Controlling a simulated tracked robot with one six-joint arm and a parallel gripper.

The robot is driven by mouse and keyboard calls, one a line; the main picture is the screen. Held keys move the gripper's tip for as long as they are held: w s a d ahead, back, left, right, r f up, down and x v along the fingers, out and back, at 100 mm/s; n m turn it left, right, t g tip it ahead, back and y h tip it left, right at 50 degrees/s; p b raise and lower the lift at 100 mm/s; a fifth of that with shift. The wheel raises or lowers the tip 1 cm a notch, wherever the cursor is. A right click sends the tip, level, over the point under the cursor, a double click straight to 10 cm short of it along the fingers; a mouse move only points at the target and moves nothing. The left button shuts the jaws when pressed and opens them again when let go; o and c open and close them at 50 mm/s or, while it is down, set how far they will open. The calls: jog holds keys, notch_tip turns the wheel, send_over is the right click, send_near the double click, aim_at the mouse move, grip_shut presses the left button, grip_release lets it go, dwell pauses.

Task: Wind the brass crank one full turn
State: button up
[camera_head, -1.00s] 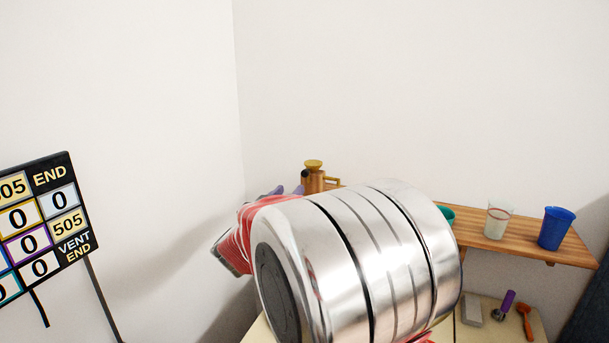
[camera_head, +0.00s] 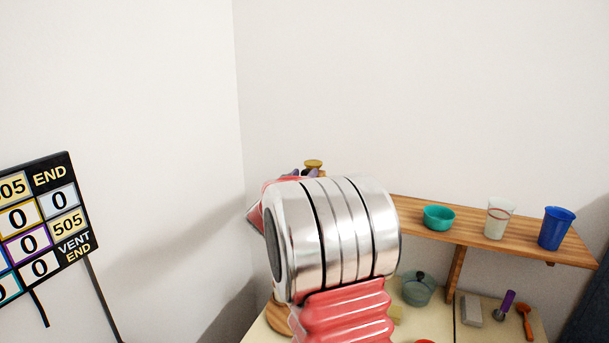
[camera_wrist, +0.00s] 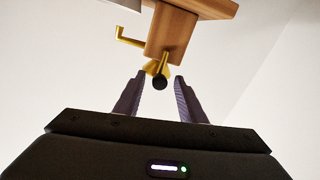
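The wooden block (camera_wrist: 172,32) with brass fittings shows in the wrist view. A dark round knob (camera_wrist: 160,82) on a short brass piece (camera_wrist: 158,69) faces me, and an L-shaped brass rod (camera_wrist: 131,39) sticks out at the left. The knob looks like the crank's grip. My gripper (camera_wrist: 159,79) is open; the knob appears between its fingertips, but I cannot tell if it is within their reach or just beyond. In the head view a brass cap (camera_head: 314,163) shows above my arm, which hides most of the block. Purple-grey fingers (camera_head: 300,173) show beside it.
A wooden shelf (camera_head: 470,228) holds a teal bowl (camera_head: 439,217), a clear glass (camera_head: 497,222) and a blue cup (camera_head: 555,229). Below are a lidded pot (camera_head: 418,288), a grey block (camera_head: 472,311), a purple-handled tool (camera_head: 505,304) and an orange tool (camera_head: 526,318). A number board (camera_head: 40,225) stands left.

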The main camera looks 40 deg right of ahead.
jog(key=shift+x, duration=0.75)
jog(key=shift+c, duration=0.2)
grip_shut()
